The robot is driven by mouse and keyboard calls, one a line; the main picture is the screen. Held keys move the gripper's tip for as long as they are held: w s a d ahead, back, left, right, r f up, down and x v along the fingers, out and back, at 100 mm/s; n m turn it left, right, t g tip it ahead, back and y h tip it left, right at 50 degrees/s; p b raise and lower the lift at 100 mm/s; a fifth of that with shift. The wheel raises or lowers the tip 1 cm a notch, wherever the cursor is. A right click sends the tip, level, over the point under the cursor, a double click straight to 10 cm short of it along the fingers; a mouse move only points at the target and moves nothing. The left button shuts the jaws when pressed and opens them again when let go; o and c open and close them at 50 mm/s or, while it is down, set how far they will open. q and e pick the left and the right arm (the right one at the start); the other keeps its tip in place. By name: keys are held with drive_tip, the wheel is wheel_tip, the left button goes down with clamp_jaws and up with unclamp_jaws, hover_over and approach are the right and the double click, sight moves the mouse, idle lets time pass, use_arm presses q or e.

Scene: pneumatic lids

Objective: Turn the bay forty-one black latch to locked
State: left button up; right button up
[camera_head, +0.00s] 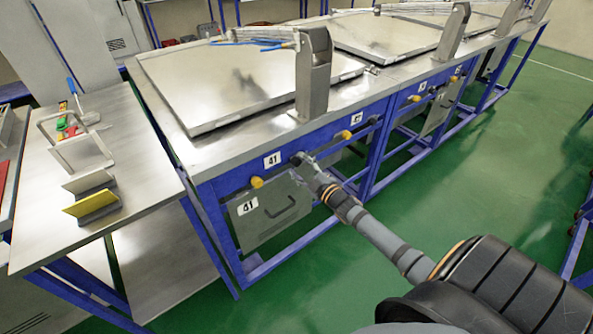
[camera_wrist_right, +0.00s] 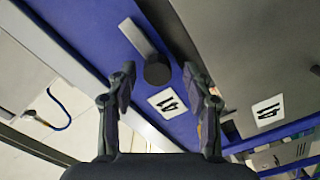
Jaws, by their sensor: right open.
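The bay forty-one black latch (camera_wrist_right: 157,70) shows in the right wrist view as a dark round knob with a grey bar running to the upper left. It sits on the blue frame beside a white "41" label (camera_wrist_right: 168,102). My right gripper (camera_wrist_right: 159,72) is open, with one finger on each side of the knob; I cannot tell whether they touch it. In the head view the right gripper (camera_head: 303,162) is at the blue front rail, right of the "41" label (camera_head: 272,160), and mostly hides the latch. My left gripper is not in view.
A yellow knob (camera_head: 257,183) sits left of the latch, above a grey "41" door (camera_head: 270,218) with a handle. A metal lid (camera_head: 240,80) covers the bench top behind an upright post (camera_head: 313,75). A side table (camera_head: 140,190) with small holders stands left.

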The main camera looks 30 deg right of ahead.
drive_tip(key=shift+w+a+r, duration=0.1)
drive_tip(key=shift+w+r, duration=0.1)
drive_tip(key=shift+w, duration=0.65)
clamp_jaws()
